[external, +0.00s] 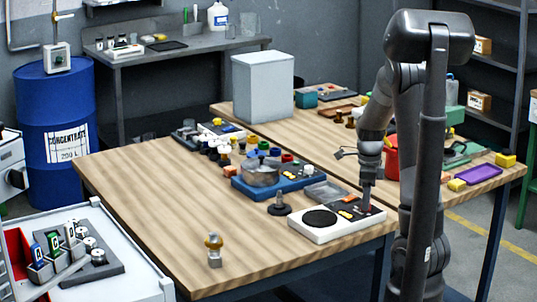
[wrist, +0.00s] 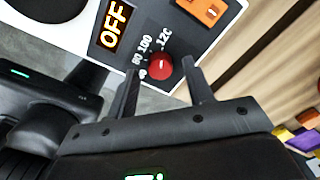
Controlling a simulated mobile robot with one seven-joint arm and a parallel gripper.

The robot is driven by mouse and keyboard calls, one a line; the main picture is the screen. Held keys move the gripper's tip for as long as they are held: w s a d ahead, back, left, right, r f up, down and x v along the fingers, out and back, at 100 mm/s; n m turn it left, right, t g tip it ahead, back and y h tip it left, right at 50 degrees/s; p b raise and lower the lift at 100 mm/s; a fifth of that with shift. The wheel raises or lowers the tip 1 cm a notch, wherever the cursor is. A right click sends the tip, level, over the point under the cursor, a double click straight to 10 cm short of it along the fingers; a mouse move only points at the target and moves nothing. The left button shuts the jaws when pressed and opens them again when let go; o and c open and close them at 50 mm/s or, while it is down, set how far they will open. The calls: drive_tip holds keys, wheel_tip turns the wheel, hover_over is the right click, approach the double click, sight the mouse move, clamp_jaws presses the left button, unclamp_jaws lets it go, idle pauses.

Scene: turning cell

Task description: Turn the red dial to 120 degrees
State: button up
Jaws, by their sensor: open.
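The red dial (wrist: 160,66) sits on the dark panel of a white hot-plate unit (wrist: 70,32), with the printed marks 80, 100 and 120 partly visible around it. My gripper (wrist: 165,75) is open in the wrist view, with one finger on each side of the dial; whether either finger touches it I cannot tell. A small white mark shows on the dial's face; its exact angle is unclear. In the external view my gripper (external: 367,203) points down at the right end of the white unit (external: 325,230), and hides the dial closely.
A lit OFF display (wrist: 114,28) and an orange switch (wrist: 203,10) are on the panel near the dial. The table's front left is mostly free.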

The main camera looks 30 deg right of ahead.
wheel_tip(320, 180, up, 10)
idle(0.3)
drive_tip(key=shift+f, duration=0.1)
idle(0.3)
drive_tip(key=s+a+r+n+t, duration=0.2)
drive_tip(key=s+a+n, duration=0.5)
drive_tip(key=n, duration=0.6)
drive_tip(key=s+a+r+n+t, duration=0.3)
drive_tip(key=s+a+n, duration=0.4)
drive_tip(key=n, duration=0.6)
drive_tip(key=shift+s+a+r+n+t, duration=0.3)
drive_tip(key=shift+a+r+n, duration=0.1)
drive_tip(key=shift+a+r, duration=0.55)
idle(0.6)
